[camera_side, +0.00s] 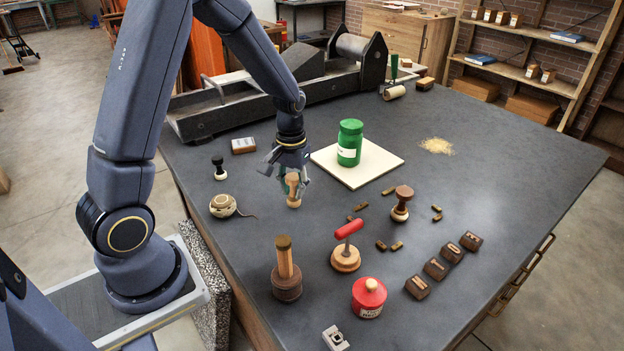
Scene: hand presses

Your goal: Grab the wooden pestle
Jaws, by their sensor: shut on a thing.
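The pale wooden pestle (293,191) stands upright on the dark worktop, left of the white board. My gripper (287,176) points down over it, with its fingers on either side of the upper part. The gripper is shut on the pestle. The fingers hide part of its top. The pestle's lower end is at or very close to the worktop; I cannot tell whether it touches.
A green jar (349,143) stands on the white board (378,171) to the right. A string spool (223,206) and a black-handled stamp (219,168) are left. A red-handled tool (347,247), brown stamp (401,203) and red pot (369,298) stand nearer.

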